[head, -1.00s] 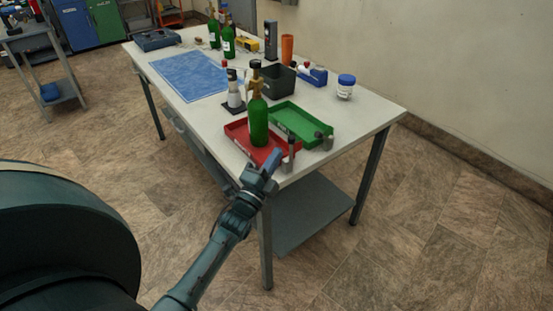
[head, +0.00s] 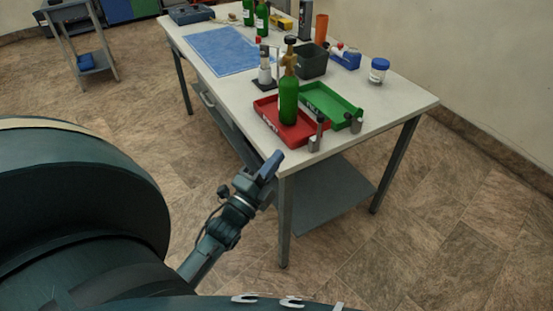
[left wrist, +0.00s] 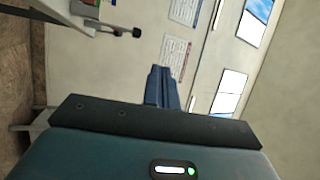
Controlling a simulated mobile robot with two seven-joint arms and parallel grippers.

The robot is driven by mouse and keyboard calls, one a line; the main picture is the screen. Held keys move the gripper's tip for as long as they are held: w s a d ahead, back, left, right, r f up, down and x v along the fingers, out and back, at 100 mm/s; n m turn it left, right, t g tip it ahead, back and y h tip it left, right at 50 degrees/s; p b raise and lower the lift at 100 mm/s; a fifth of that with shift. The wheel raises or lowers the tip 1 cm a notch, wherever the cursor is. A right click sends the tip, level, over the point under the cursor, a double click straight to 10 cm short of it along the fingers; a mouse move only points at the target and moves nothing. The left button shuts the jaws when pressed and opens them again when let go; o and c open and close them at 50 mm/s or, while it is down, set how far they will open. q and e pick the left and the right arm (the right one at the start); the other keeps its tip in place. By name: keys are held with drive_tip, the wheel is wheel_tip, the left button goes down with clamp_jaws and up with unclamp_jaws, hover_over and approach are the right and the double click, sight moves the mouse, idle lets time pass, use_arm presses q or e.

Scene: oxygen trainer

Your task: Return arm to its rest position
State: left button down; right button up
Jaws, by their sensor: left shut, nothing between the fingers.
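My left gripper (head: 272,163) is shut and empty in the head view. It stands off the near corner of the table, just left of and below that corner in the picture, with its fingers pointing up and right. In the left wrist view its closed fingers (left wrist: 161,88) point toward the wall, with nothing between them. A green bottle (head: 288,100) stands upright in the red tray (head: 268,108) near the table's front end, apart from the gripper. My right gripper is not in view.
A side cart (head: 92,60) stands at the left. The floor (head: 440,215) at the right is clear.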

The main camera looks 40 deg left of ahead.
use_arm(q)
drive_tip(key=shift+d, duration=0.1)
drive_tip(key=s+d+f+n+g+h+p, duration=0.1)
drive_tip(key=s+d+f+n+g+h, duration=0.2)
drive_tip(key=s+d+f+n+g, duration=0.8)
drive_tip(key=s+d+f+n, duration=0.2)
drive_tip(key=d, duration=0.3)
drive_tip(key=shift+h+p, duration=0.4)
